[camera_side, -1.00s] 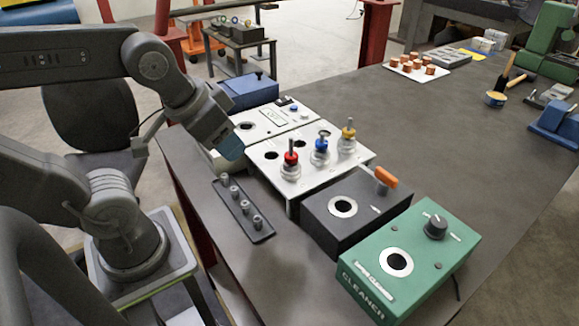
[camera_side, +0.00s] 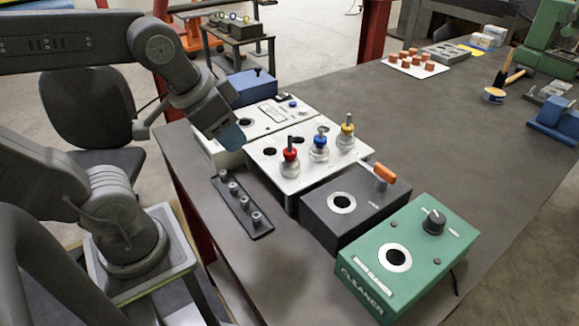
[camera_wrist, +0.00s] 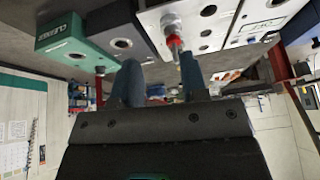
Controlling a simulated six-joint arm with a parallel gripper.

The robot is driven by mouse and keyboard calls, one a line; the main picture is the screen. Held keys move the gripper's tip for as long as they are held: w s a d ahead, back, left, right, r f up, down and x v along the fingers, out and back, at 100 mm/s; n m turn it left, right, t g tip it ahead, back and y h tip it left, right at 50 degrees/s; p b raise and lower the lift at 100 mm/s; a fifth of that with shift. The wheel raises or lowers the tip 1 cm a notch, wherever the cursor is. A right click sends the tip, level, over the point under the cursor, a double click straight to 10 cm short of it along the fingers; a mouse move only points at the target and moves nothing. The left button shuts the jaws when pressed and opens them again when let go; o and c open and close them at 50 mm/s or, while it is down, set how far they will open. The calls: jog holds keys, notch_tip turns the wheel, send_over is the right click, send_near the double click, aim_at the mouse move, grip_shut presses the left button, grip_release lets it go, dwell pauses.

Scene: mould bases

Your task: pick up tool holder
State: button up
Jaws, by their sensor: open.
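Several tool holders stand upright on a white plate (camera_side: 290,188) in the side view: one with a red collar (camera_side: 290,157), one with a blue collar (camera_side: 319,145), one with a yellow collar (camera_side: 346,130). My gripper (camera_side: 232,139) is left of the red one, above the plate's left end, apart from all holders. In the wrist view my gripper (camera_wrist: 158,72) has two blue fingers spread apart with nothing held. The red tool holder (camera_wrist: 173,38) appears beyond the fingertips, nearer the right finger; the other holders cannot be made out there.
A dark box (camera_side: 328,221) with an orange handle and a green cleaner box (camera_side: 410,262) stand right of the plate. A dark strip (camera_side: 241,207) with several grey pegs lies in front. A blue box (camera_side: 250,88) is behind.

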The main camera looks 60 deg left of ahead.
jog(key=w+r+m+g, duration=0.2)
jog(key=w+r+m, duration=0.2)
jog(key=w+m, duration=0.25)
jog(key=r+m+g, duration=0.1)
jog(key=m+g, duration=0.2)
jog(key=m, duration=0.6)
send_over(290, 134)
jog(key=f, duration=0.8)
jog(key=shift+s+d, duration=0.15)
jog(key=shift+d, duration=0.1)
jog(key=shift+w+a+f, duration=0.1)
jog(key=shift+a+f, duration=0.05)
jog(key=shift+f, duration=1.2)
jog(key=shift+w+a+f, duration=0.1)
jog(key=shift+f, duration=1.2)
jog(key=shift+c, duration=0.5)
grip_shut()
